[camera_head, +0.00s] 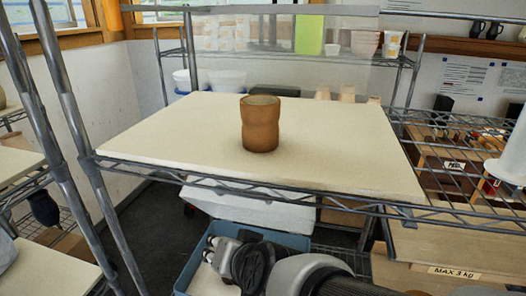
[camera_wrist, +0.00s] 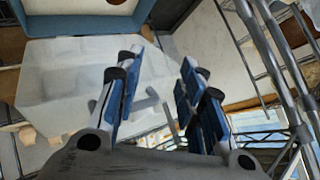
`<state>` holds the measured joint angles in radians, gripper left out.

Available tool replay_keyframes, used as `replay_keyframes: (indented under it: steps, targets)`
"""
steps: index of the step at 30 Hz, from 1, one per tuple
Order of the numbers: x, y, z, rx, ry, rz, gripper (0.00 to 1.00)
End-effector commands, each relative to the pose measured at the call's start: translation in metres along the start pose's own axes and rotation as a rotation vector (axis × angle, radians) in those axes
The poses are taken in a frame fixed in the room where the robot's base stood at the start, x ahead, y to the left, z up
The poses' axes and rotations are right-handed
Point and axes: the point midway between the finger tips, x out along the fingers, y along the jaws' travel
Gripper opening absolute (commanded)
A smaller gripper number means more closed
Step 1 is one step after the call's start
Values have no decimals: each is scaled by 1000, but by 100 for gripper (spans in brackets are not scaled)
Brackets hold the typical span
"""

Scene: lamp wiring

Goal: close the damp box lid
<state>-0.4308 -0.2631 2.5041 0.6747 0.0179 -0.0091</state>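The damp box is a blue open-topped box (camera_head: 190,272) low under the shelf in the head view; its blue rim also shows at the top left of the wrist view (camera_wrist: 80,25). A whitish, translucent lid (camera_head: 250,210) stands raised at the box's far side, and it fills the left of the wrist view (camera_wrist: 55,85). My gripper (camera_head: 212,250) is over the box in the head view. In the wrist view its blue-padded fingers (camera_wrist: 158,95) are apart, with pale grey bars visible between them. Whether the fingers touch the lid is unclear.
A brown clay pot (camera_head: 261,125) stands on the pale shelf board (camera_head: 340,140) above the box. Metal shelf posts (camera_head: 75,130) rise at the left. A wire rack (camera_head: 465,165) with small items is at the right. A wooden board (camera_head: 450,250) sits lower right.

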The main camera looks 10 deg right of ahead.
Motion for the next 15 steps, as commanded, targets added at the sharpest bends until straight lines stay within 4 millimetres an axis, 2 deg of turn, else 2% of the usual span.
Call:
replay_keyframes:
  steps: [1,3,6,11,15]
  targets:
    - [-2,-22,-14,36,26,8,30]
    - [4,-35,-28,94,91,37,25]
    - [6,-45,-41,155,189,110,18]
    - [-10,-41,-54,184,367,284,8]
    - [-40,-32,-59,151,518,430,0]
